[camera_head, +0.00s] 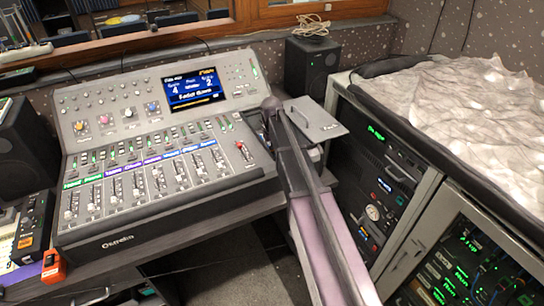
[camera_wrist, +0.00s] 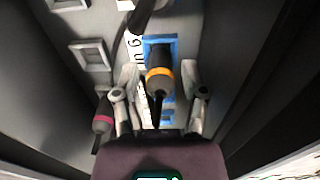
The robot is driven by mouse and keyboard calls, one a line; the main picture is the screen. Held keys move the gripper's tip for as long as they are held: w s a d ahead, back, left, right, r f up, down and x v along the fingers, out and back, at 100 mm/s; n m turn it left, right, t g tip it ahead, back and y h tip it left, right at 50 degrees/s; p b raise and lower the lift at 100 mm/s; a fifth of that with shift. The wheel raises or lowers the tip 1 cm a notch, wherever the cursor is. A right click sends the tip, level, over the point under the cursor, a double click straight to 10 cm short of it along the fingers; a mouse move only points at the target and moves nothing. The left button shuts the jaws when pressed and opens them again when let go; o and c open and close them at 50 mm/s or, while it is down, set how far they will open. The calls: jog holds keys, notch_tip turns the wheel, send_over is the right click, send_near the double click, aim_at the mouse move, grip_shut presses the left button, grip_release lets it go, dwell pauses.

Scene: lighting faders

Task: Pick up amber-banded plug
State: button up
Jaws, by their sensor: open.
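The amber-banded plug (camera_wrist: 159,80) is a dark plug with an orange band, in the middle of the wrist view. Its far end meets a blue-framed socket (camera_wrist: 153,45), and a dark cable runs from its near end toward my gripper's body. My gripper (camera_wrist: 159,91) is open, with one finger on each side of the plug and visible gaps between. Whether either finger touches it I cannot tell. In the head view my arm reaches behind the right end of the mixing desk (camera_head: 150,203), and the gripper and plug are hidden there.
A pink-banded plug (camera_wrist: 102,121) is close by my left finger in the wrist view. Empty grey-framed sockets (camera_wrist: 91,54) lie to the upper left, and a dark cable crosses above. Dark walls stand on both sides. A rack (camera_head: 390,165) stands right of my arm.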

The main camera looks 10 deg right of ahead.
jog(key=shift+f+b, duration=0.35)
jog(key=shift+f, duration=0.25)
grip_shut()
